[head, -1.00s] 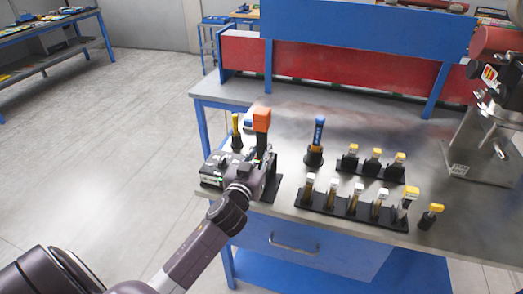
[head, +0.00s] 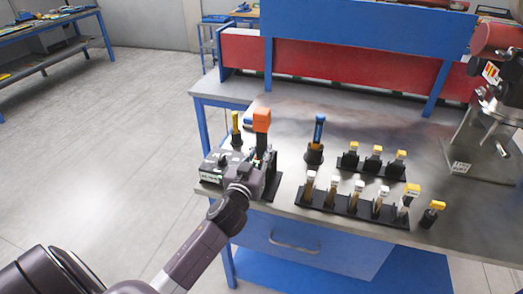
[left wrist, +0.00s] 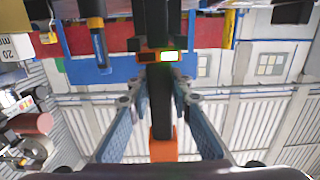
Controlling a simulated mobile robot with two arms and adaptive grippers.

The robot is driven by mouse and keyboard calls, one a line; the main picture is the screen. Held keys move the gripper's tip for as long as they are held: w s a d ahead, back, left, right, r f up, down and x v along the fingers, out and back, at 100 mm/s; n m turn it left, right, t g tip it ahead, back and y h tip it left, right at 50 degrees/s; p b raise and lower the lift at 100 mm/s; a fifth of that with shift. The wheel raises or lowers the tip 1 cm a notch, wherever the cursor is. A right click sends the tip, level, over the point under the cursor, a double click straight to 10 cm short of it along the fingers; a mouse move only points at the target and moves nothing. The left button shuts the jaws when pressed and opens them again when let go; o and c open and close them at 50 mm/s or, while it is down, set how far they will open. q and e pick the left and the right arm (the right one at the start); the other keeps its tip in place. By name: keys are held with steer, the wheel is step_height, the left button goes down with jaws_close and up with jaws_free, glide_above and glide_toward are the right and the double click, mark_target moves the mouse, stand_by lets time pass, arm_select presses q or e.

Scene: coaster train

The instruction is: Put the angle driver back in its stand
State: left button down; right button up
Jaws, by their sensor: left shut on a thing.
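The angle driver (head: 262,121) has an orange block on top of a dark upright body. It stands at the left end of the workbench in the head view. In the left wrist view, its black body (left wrist: 160,100) runs between my fingers, with the orange end at the bottom and a lit green-white indicator. My left gripper (head: 256,172) is shut on this body. A black stand (head: 273,188) shows beside and behind the gripper. The gripper hides the driver's lower end, so I cannot tell whether it is seated. My right gripper is not in view.
A blue-handled tool (head: 318,132) stands in a black holder to the right. Black racks (head: 345,206) of yellow- and white-topped pieces lie further right. A yellow-handled tool (head: 235,122) is close on the left. A grey machine with a red cylinder (head: 495,40) stands at the far right.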

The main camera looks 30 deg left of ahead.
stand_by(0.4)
